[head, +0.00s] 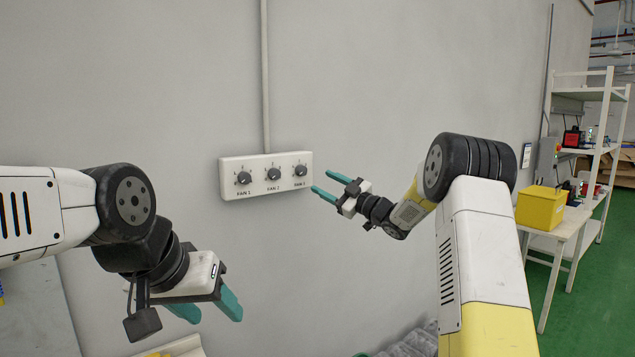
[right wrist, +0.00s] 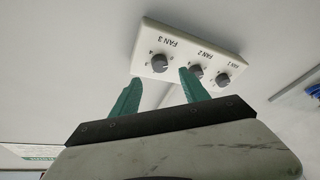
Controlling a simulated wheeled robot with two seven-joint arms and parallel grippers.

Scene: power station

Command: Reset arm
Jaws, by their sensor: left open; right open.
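A white switch panel (head: 266,175) with three grey knobs labelled as fans is fixed to the wall. My right gripper (head: 329,191) is open and empty, just right of the panel and apart from the rightmost knob (head: 300,170). In the right wrist view, its green fingers (right wrist: 158,90) point toward the panel (right wrist: 195,50), which appears upside down with the FAN 3 knob (right wrist: 159,63) nearest. My left gripper (head: 212,308) is open and empty, low at the left, below the panel and well apart from it.
A conduit (head: 265,75) runs up the wall from the panel. At the right stand a white shelf rack (head: 588,95) and a table with a yellow box (head: 541,207). Green floor (head: 590,290) lies below them. The wall around the panel is bare.

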